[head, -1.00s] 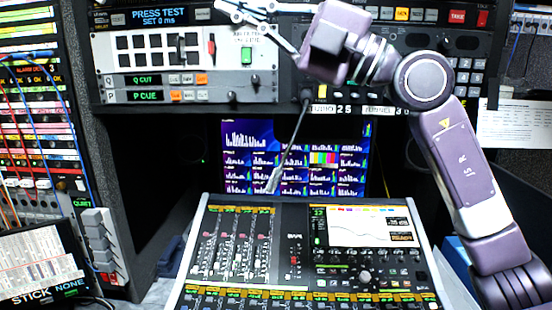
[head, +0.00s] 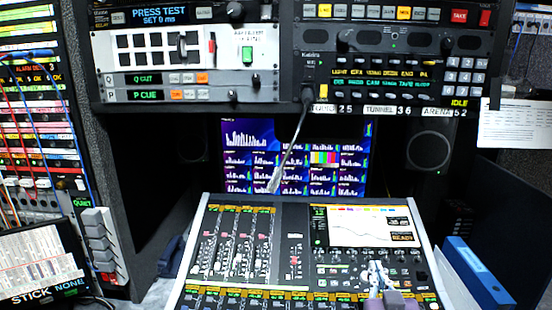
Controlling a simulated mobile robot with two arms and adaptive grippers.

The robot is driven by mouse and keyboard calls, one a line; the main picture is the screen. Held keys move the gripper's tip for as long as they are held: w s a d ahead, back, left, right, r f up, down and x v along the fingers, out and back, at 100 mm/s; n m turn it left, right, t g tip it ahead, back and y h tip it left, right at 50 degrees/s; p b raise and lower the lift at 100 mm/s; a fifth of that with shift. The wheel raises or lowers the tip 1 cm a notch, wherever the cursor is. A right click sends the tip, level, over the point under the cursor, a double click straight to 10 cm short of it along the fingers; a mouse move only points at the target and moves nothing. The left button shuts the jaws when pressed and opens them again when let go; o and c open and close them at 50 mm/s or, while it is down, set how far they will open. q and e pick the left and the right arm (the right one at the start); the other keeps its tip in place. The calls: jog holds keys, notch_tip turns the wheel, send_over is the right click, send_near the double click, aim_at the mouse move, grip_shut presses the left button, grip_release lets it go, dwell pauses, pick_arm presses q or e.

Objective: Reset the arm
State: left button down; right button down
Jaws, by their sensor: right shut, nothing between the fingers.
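My right gripper (head: 376,272) shows at the bottom right of the head view, in front of the lower right part of the mixing console (head: 287,240). Its silver fingers are shut and empty. Only the fingers and a bit of the purple-grey wrist show; the rest of the arm is below the picture. I cannot tell whether the fingers touch the console. My left gripper is out of view.
A monitor with level bars (head: 255,160) stands behind the console. A rack panel with a green button (head: 247,55) hangs above. Blue binders (head: 478,270) stand at the right, a tablet (head: 40,265) at the left.

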jog(key=s+f+g, duration=0.6)
jog(key=s+f, duration=0.7)
jog(key=f, duration=0.3)
jog(key=s+a+f+n+g+y, duration=0.1)
jog(key=s+f+g, duration=0.35)
jog(key=s, duration=0.55)
jog(key=s+a+f+n+g+y, duration=0.1)
jog(key=s+f+n+g+y, duration=0.15)
jog(key=s+f, duration=0.55)
notch_tip(320, 180, down, 27)
jog(key=s+g+b, duration=0.1)
jog(key=s+b, duration=0.1)
jog(key=b, duration=0.3)
jog(key=s+d+f+b, duration=0.1)
jog(key=s+f+b, duration=0.1)
jog(key=s+f, duration=0.7)
jog(key=s+d+f+g+h+b, duration=0.1)
jog(key=s+d+f+b, duration=0.1)
jog(key=s+f, duration=0.7)
notch_tip(320, 180, down, 5)
jog(key=shift+b, duration=0.5)
jog(key=shift+m, duration=0.25)
